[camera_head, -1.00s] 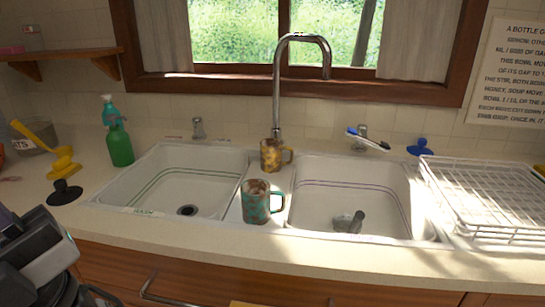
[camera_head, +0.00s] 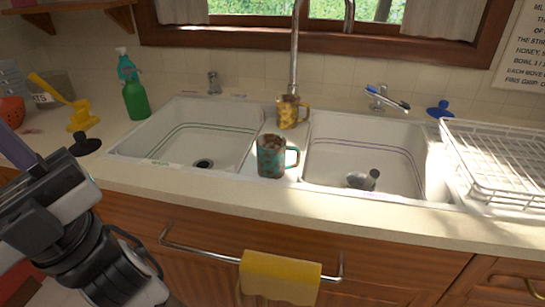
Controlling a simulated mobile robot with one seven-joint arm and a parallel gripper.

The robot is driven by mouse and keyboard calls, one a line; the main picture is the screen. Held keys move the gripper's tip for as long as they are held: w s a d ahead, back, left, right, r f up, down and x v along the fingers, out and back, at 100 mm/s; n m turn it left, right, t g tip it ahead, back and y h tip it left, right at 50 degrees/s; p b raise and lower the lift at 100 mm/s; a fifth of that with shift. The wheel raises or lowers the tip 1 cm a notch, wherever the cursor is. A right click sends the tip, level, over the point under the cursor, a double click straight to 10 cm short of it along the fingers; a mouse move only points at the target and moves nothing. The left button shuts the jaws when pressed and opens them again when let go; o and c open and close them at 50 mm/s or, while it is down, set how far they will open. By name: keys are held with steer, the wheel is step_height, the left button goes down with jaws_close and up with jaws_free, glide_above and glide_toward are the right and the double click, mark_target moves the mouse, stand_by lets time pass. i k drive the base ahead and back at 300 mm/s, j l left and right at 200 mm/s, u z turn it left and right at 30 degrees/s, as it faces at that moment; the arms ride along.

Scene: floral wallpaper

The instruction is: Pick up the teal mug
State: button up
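The teal mug (camera_head: 271,157) has brown patches and a handle on its right side. It stands upright on the front of the divider between the two sink basins. A yellow-brown mug (camera_head: 289,112) stands behind it, near the faucet base. My arm shows at the lower left, well to the left of the teal mug and apart from it. My gripper's fingertips cannot be made out, and I see nothing held.
The double sink (camera_head: 322,186) has a basin on each side of the mugs. A tall faucet (camera_head: 295,50) rises behind them. A white dish rack (camera_head: 500,165) stands right, a green spray bottle (camera_head: 134,98) left. A yellow towel (camera_head: 280,277) hangs from a rail in front.

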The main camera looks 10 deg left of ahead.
mark_target(278, 158)
steer(key=i+l+u, duration=0.1)
steer(key=u, duration=0.3)
steer(key=l+u, duration=0.6)
steer(key=u, duration=0.15)
steer(key=i, duration=0.5)
